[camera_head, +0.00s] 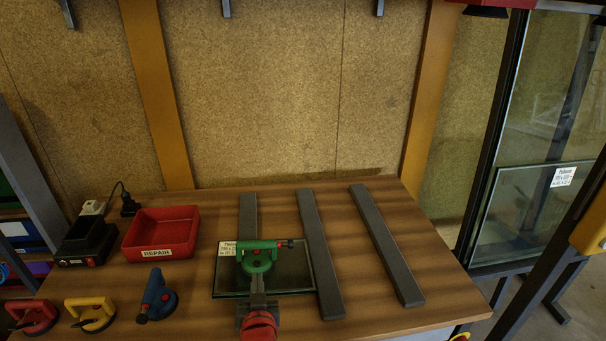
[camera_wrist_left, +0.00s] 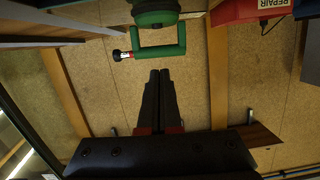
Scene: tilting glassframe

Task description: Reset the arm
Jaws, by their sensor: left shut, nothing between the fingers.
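My left gripper (camera_head: 257,280) is at the front of the workbench, just in front of a green suction lifter (camera_head: 259,255). Its dark fingers are shut with nothing between them, as the left wrist view (camera_wrist_left: 159,74) shows. There the green lifter's handle (camera_wrist_left: 160,51) lies beyond the fingertips, with a visible gap. The lifter sits on a glass pane (camera_head: 291,277) with a white label, lying on the bench.
Grey bars (camera_head: 387,246) lie on the wooden bench (camera_head: 360,290). A red REPAIR box (camera_head: 161,232) stands at the left, beside a black charger (camera_head: 86,241). Blue (camera_head: 157,296), yellow (camera_head: 90,314) and red (camera_head: 32,317) lifters line the front left. A glass rack (camera_head: 530,210) stands right.

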